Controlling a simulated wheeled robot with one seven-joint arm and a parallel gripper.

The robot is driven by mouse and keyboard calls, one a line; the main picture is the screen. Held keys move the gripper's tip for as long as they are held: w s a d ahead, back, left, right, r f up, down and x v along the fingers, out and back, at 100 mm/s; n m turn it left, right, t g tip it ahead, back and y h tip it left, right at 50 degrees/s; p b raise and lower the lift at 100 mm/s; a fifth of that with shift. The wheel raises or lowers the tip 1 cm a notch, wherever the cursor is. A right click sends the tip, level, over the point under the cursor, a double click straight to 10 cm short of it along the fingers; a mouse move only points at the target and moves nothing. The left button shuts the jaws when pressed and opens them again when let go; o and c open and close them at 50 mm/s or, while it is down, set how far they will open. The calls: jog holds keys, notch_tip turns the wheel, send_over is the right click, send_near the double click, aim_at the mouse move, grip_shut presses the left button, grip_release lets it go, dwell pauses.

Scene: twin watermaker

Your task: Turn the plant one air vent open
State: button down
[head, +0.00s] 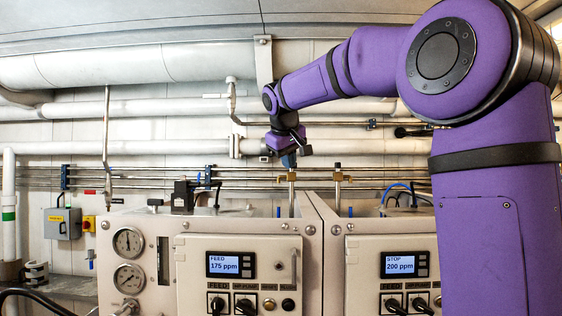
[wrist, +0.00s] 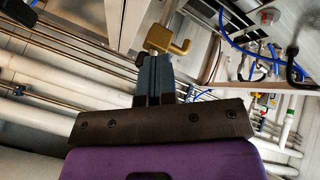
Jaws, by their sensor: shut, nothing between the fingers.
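Plant one (head: 140,222) is the left cream cabinet, with a display (head: 230,265) reading FEED 175 ppm. A brass fitting (head: 292,177), which looks like its air vent, stands on a thin upright above the cabinet top. The wrist view shows a brass fitting (wrist: 178,47) with a bent arm just beyond my fingertips. My gripper (head: 289,160) points down right above the vent. In the wrist view my gripper (wrist: 152,60) has its dark fingers together, with nothing seen between them. I cannot tell whether the fingertips touch the brass, or which way the vent is turned.
Thin horizontal pipes (head: 240,187) run behind both fittings. Blue hoses (wrist: 245,50) and a black handle (wrist: 293,65) show at right in the wrist view.

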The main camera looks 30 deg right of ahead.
jog(key=shift+s+d+n+t+y, duration=0.25)
jog(key=shift+d+n+y, duration=0.15)
jog(key=shift+n, duration=0.45)
jog(key=shift+s+d+n+t+y, duration=0.1)
jog(key=shift+d+n+t+y, duration=0.2)
jog(key=shift+n+y, duration=0.4)
jog(key=shift+s+d+n+t+y, duration=0.25)
jog(key=shift+d+n+y, duration=0.1)
jog(key=shift+n, duration=0.6)
jog(key=shift+d+r, duration=0.1)
jog(key=shift+d, duration=0.25)
jog(key=shift+w+r, duration=0.1)
jog(key=shift+r, duration=0.05)
jog(key=shift+w, duration=0.35)
